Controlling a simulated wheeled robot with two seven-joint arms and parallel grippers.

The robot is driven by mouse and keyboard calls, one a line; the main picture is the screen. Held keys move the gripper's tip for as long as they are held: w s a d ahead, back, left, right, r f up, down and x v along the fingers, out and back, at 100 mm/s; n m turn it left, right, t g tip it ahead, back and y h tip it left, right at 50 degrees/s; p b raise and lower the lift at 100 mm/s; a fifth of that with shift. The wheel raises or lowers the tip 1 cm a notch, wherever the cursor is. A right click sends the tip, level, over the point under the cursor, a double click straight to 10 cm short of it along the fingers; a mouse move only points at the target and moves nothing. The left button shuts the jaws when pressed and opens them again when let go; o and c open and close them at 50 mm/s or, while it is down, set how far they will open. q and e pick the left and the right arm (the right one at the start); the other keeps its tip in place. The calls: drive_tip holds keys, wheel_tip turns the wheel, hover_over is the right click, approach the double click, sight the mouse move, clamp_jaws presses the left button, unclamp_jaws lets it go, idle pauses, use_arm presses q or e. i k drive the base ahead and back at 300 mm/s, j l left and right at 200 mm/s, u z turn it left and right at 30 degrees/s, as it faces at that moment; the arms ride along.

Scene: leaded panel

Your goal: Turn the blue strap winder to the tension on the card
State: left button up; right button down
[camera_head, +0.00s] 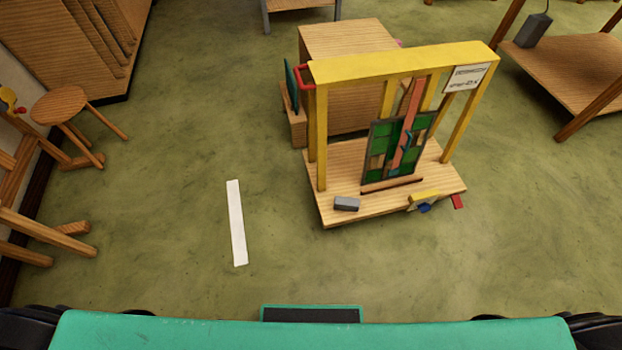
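A yellow frame (400,63) stands on a wooden platform (340,180) and holds a leaded panel (378,152) with green and tan panes. A salmon strap (410,110) runs down over the panel. A small blue part (424,208) sits at the platform's front right edge beside a yellow block (424,197). Another small blue piece (406,141) is on the panel. I cannot tell for sure which is the winder. A white card (467,77) hangs at the frame's upper right; its marks are too small to read. Neither gripper is in view.
A grey block (346,203) lies on the platform's front left. A red tab (458,201) is at its right edge. A white strip (237,222) lies on the floor. A stool (60,105) stands left and a wooden table (575,75) right. Floor before the platform is clear.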

sight(424, 207)
drive_tip(key=z, duration=1.35)
drive_tip(key=l+u, duration=0.1)
drive_tip(key=u, duration=0.3)
